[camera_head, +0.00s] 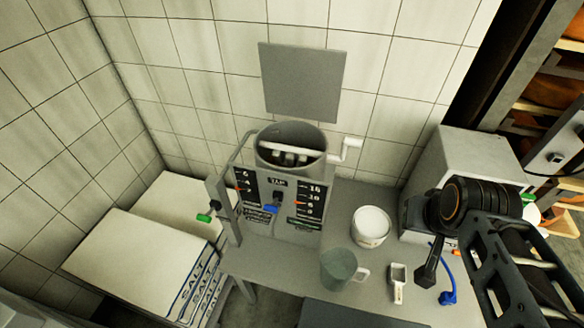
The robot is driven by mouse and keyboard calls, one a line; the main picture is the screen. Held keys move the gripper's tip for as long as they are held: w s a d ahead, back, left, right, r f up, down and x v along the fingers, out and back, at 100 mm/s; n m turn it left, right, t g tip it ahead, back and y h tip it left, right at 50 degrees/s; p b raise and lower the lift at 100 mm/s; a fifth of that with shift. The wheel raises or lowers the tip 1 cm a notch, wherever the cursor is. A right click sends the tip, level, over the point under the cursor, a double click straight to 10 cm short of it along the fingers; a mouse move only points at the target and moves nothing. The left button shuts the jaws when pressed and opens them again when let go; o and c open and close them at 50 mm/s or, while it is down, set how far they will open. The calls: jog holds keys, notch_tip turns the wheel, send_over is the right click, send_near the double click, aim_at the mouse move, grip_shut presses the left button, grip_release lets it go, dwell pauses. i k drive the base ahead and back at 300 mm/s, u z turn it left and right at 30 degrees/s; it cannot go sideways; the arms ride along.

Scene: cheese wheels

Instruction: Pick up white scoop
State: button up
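The white scoop (398,283) lies on the grey table, right of a grey-green jug, with its handle toward the front. My arm comes in from the right. My gripper (426,278) is a small dark shape pointing down, just right of the scoop in the picture and apart from it. Its fingers are too small and dark to tell whether they are open or shut. The scoop is in full view, and nothing visibly holds it.
The jug (338,270) and a white tub (370,227) stand close to the scoop. A blue object (447,298) lies right of my gripper. A grey box (462,160) stands behind my arm. The filling machine (278,205) and salt boxes (150,262) are to the left.

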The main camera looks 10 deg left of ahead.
aim_at(397, 273)
jog(key=z, duration=0.6)
jog(key=k, duration=0.95)
jog(key=u, duration=0.35)
